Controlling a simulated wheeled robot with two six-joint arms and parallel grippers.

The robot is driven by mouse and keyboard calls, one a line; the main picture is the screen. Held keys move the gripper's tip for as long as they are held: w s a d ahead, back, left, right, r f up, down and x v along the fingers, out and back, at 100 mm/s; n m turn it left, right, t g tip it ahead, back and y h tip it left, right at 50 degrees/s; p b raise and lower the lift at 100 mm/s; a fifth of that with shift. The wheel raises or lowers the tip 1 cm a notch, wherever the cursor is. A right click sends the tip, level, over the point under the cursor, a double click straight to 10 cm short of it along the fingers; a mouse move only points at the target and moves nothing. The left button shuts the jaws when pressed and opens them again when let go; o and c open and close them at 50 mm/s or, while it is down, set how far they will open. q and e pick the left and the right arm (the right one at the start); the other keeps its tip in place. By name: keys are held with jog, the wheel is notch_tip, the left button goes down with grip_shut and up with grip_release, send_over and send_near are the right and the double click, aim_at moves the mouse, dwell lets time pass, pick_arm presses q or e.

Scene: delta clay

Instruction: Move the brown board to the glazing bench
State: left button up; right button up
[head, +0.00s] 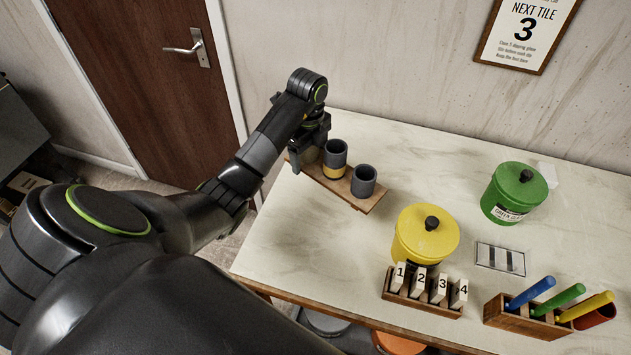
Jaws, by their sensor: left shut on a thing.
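The brown board (355,200) is a narrow wooden plank at the back left of the pale glazing bench (300,235), its left end at the bench's left edge. My left gripper (305,164) is shut on the board's left end, close beside the yellow-banded cup. The fingertips are partly hidden. I cannot tell whether the board rests fully on the bench. My right gripper is not in view.
A yellow lidded jar (425,240), a green lidded jar (513,196), a numbered tile rack (422,300), a marked card (500,259) and a wooden holder with coloured-handled tools (525,320) stand to the right. The bench is clear behind the yellow jar and at front left.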

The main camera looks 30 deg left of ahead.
aim_at(310, 183)
pick_arm(q)
notch_tip(310, 183, down, 3)
jog(key=shift+f+b, duration=0.1)
jog(key=shift+b, duration=0.85)
jog(key=shift+f+p, duration=0.3)
jog(key=shift+f, duration=0.3)
notch_tip(310, 183, down, 3)
jog(key=shift+f+p, duration=0.1)
jog(key=shift+p, duration=0.25)
jog(key=shift+w+f, duration=0.1)
jog(key=shift+f, duration=0.15)
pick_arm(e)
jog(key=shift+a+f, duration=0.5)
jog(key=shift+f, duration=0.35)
pick_arm(q)
jog(key=o, duration=1.1)
jog(key=shift+o, duration=0.2)
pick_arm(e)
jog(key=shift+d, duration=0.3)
